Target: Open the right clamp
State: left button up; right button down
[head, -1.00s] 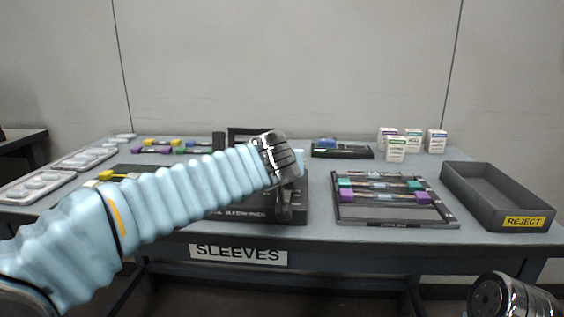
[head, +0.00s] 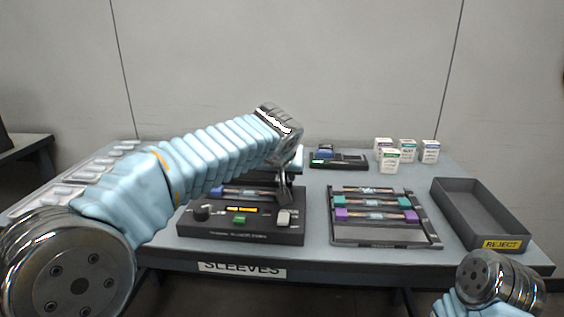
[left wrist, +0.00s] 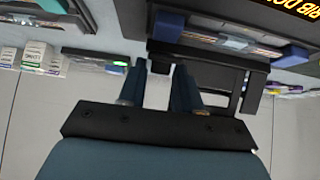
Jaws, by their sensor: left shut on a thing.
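The black splicer (head: 240,236) stands at the front middle of the table, with a lit orange screen (head: 241,210), a green button and a pale switch on its front. A fibre with a blue holder (head: 217,191) lies across its top. My left gripper (head: 286,190) points down at the splicer's right side, mostly behind its own wrist. In the left wrist view, its two fingers (left wrist: 157,95) are close to a dark bar, which I take to be the right clamp (left wrist: 170,52); the contact is hard to see. My right gripper is out of view.
A tray (head: 385,241) with purple and teal holders lies right of the splicer. A grey REJECT bin (head: 450,220) is at the far right. Small white boxes (head: 390,160) and a dark device (head: 322,161) stand behind. White trays (head: 50,198) lie at left.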

pick_arm(q)
jog(key=shift+w+r+g, duration=0.35)
jog(key=shift+w+g, duration=0.1)
jog(key=shift+g, duration=0.55)
jog(key=o, duration=0.9)
jog(key=shift+c, duration=0.2)
jog(key=v, duration=1.4)
jog(key=shift+w, duration=0.15)
